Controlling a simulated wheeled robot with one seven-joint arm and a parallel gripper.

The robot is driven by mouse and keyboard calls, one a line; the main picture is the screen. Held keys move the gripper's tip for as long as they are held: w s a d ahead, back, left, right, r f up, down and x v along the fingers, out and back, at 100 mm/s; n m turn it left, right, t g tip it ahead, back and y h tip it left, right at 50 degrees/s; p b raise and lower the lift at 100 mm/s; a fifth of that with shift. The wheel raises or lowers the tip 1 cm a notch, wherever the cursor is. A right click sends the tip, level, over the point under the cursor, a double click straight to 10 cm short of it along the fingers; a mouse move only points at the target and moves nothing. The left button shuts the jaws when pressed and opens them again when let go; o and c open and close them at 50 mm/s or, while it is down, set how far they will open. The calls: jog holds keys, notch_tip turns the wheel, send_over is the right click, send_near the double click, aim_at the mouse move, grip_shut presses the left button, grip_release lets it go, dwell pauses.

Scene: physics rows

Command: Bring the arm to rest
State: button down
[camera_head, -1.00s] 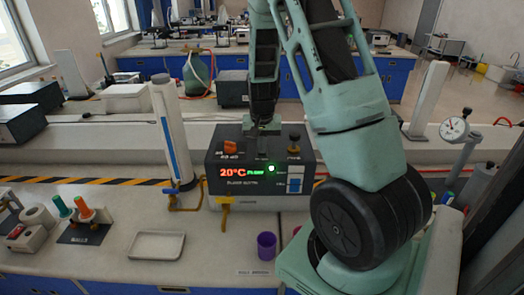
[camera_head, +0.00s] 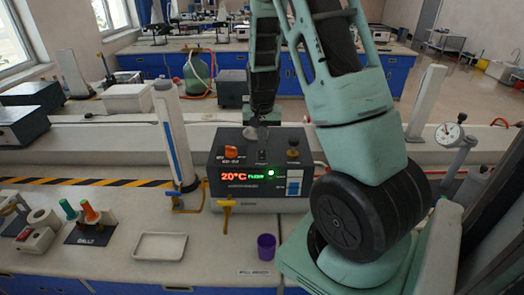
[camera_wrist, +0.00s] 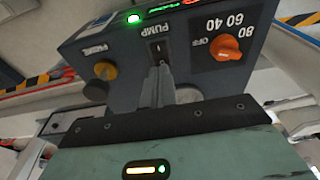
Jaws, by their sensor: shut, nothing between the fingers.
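My gripper (camera_head: 262,138) hangs over the top of the dark control box (camera_head: 222,163) on the bench. Its fingers (camera_wrist: 160,84) are together, with nothing between them. In the wrist view they point at the box's panel close to the PUMP rocker switch (camera_wrist: 158,50); I cannot tell whether they touch it. The orange knob (camera_wrist: 225,47) is to one side of them and the yellow-and-black PRIME knob (camera_wrist: 104,70) to the other. My arm rises from its base at the right of the head view and bends down to the box.
The box's display (camera_head: 240,177) reads 20°C beside a lit green lamp (camera_head: 271,172). In front are a purple cup (camera_head: 266,247) and a white tray (camera_head: 160,246). A white column (camera_head: 172,135) stands left of the box. A dial gauge (camera_head: 449,134) is at right.

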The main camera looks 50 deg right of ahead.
jog(key=shift+r+p, duration=0.45)
jog(key=shift+r, duration=0.35)
jog(key=shift+a, duration=0.1)
jog(key=s+a+n+y+b, duration=0.15)
jog(key=a+n+b, duration=0.55)
jog(key=a, duration=2)
jog(key=s+a+f+n+g+b, duration=0.1)
jog(key=s+a+n+b, duration=0.3)
jog(key=s+a+n, duration=0.7)
jog(key=s+a, duration=0.4)
jog(key=s, duration=0.4)
jog(key=shift+a+f+b, duration=0.15)
jog(key=shift+f+b, duration=0.1)
jog(key=shift+b, duration=0.05)
jog(key=shift+s+y, duration=0.1)
jog(key=shift+y, duration=0.15)
